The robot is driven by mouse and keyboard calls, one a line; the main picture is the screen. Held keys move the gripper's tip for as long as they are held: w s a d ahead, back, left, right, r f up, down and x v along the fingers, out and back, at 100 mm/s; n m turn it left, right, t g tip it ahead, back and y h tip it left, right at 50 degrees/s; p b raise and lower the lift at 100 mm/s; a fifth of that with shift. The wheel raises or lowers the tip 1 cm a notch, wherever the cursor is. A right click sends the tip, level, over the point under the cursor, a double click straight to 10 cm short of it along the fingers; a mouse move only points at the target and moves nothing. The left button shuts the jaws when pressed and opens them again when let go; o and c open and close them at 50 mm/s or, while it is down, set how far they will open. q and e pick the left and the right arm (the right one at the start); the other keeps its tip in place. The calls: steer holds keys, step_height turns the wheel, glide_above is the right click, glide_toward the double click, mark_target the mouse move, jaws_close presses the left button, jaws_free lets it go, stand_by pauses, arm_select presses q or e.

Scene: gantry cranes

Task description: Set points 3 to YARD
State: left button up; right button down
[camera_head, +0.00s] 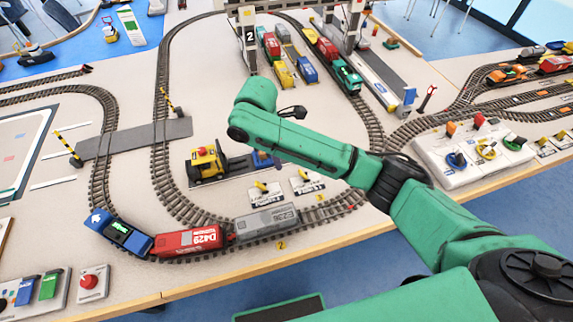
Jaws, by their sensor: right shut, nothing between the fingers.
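Two white plates with small yellow levers stand inside the track loop: a left lever plate (265,194) and a right lever plate (307,183). Their lettering is too small to read, so I cannot tell which is points 3 or which way each is set. A yellow tag by the track near the right plate seems to read 3 (320,197); another reads 2 (282,245). My right gripper (298,112) is small and dark beside the bent green wrist, shut and empty, apart from the levers. My left gripper is out of view.
A blue engine (121,233), red wagon (188,241) and grey wagon (267,222) stand on the front curve. A yellow truck (206,163) stands inside the loop. A white control panel (472,155) is at right. My right arm hides part of the middle.

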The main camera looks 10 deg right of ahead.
mark_target(303, 175)
step_height(303, 175, down, 4)
steer(key=shift+w+d+r, duration=0.1)
steer(key=shift+r, duration=0.15)
steer(key=f, duration=0.2)
steer(key=d+f, duration=0.1)
steer(key=f, duration=0.2)
steer(key=shift+d+f+p, duration=0.1)
steer(key=shift+f+p, duration=0.1)
steer(key=shift+p, duration=0.1)
steer(key=shift+w+d+r+p, duration=0.1)
steer(key=shift+d+r+p, duration=0.35)
steer(key=shift+d, duration=0.15)
steer(key=shift+d+r+p, duration=0.3)
steer(key=shift+d+p, duration=0.1)
steer(key=shift+d, duration=0.15)
steer(key=shift+d+r, duration=0.15)
steer(key=shift+d, duration=0.4)
arm_select(q)
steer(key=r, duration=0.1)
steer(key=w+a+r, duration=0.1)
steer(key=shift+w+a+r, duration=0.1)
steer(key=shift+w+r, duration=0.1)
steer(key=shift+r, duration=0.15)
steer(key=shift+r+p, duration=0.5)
steer(key=shift+p, duration=0.1)
arm_select(e)
steer(key=shift+d+r+y, duration=0.15)
steer(key=shift+y, duration=0.25)
